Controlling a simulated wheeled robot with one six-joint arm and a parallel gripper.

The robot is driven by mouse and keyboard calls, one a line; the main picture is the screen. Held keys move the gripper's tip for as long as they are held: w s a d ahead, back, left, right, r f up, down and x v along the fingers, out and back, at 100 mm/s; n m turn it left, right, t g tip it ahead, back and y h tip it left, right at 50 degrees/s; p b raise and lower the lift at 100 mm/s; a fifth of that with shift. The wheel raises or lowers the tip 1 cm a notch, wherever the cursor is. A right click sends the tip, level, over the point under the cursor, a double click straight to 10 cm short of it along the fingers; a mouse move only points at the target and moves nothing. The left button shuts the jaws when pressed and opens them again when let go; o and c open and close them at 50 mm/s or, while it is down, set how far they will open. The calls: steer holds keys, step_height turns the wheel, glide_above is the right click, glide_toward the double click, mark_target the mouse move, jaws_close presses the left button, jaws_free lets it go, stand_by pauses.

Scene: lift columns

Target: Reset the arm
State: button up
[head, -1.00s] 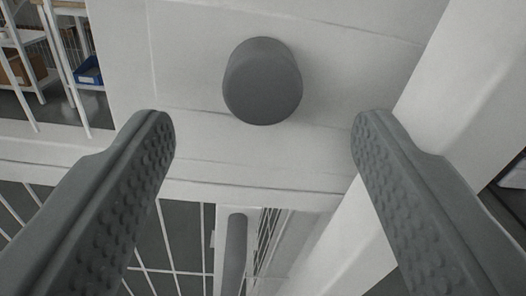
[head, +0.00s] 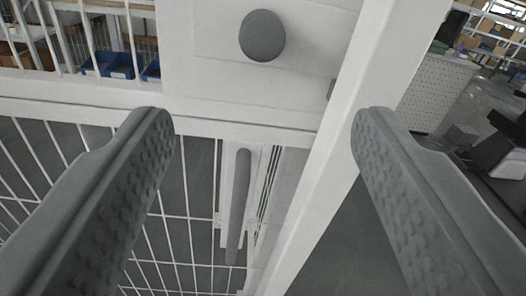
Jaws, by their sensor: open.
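My gripper (head: 263,125) shows in the head view with its two grey, bump-textured fingers wide apart. Nothing is between the fingertips. A round dark grey knob (head: 262,36) sits on a white panel (head: 205,80) beyond the fingertips, at the top middle. The knob is apart from both fingers. A long grey bar-shaped handle (head: 236,205) stands upright on a white post below the knob, seen between the fingers and also apart from them.
A thick white beam (head: 350,120) slants down right of the knob. White wire mesh (head: 175,215) fills the lower left. Shelves with blue bins (head: 110,65) stand behind at upper left. A grey perforated cabinet (head: 440,88) and open floor lie at the right.

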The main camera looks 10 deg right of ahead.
stand_by(0.3)
steer(key=s+m, duration=0.1)
steer(key=s, duration=3.4)
steer(key=shift+d+f+m+g, duration=0.25)
steer(key=shift+f+m+g, duration=0.05)
steer(key=shift+f, duration=0.05)
